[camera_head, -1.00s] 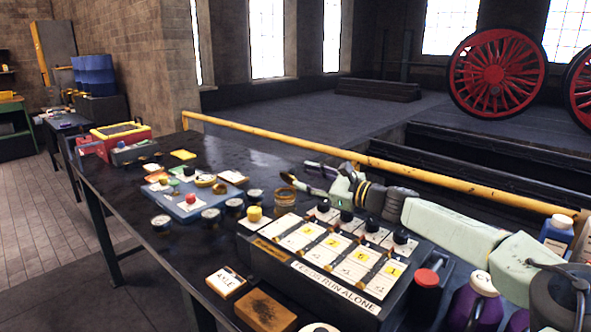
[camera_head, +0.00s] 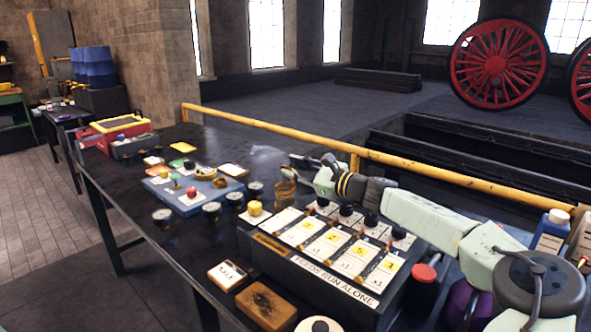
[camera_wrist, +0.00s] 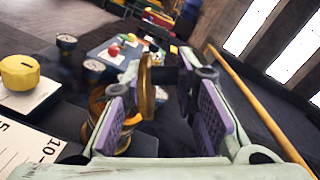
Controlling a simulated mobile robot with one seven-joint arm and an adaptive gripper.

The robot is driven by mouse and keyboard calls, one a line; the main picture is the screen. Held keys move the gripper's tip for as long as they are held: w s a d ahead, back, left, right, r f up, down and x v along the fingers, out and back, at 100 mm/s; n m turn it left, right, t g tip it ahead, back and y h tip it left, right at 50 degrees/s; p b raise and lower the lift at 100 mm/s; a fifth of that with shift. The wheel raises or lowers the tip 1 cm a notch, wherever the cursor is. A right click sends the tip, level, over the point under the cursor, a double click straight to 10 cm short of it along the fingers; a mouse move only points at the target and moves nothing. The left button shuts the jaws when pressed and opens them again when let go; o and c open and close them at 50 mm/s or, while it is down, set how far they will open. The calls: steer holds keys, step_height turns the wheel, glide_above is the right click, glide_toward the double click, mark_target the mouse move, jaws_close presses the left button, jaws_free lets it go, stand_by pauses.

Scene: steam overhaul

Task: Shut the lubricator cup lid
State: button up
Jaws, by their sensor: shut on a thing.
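The lubricator cup (camera_head: 283,193) is a small brass cup on the bench, just behind the box of cards. Its brass lid (camera_wrist: 147,86) stands up on edge, raised off the cup, in the wrist view. The cup's brass body (camera_wrist: 98,112) shows below and left of the lid, partly hidden by my left finger. My gripper (camera_wrist: 160,108) has its purple-padded fingers on either side of the lid and is shut on it, though the contact is hard to make out. In the head view my gripper (camera_head: 300,168) is right beside the cup.
A box of cards with black knobs (camera_head: 340,252) stands in front of the cup. A yellow knob (camera_head: 255,208) and several round gauges (camera_head: 212,210) are to its left. A blue board (camera_head: 160,188) lies farther back. A yellow rail (camera_head: 270,126) runs behind the bench.

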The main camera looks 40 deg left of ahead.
jaws_close()
steer(key=shift+s+f+n+b, duration=0.15)
steer(key=shift+s+n+b, duration=0.2)
steer(key=shift+n+b, duration=0.4)
steer(key=shift+s+f+n+b, duration=0.15)
steer(key=shift+s+n+b, duration=0.25)
steer(key=shift+n, duration=0.55)
stand_by(1.3)
steer(key=shift+s+a+f+n+h+b, duration=0.15)
steer(key=shift+s+f+n+b, duration=0.1)
steer(key=shift+n+b, duration=0.45)
steer(key=shift+s+d+f+n+h+b, duration=0.15)
steer(key=shift+s+n+b, duration=0.2)
steer(key=shift+n, duration=0.55)
stand_by(3.0)
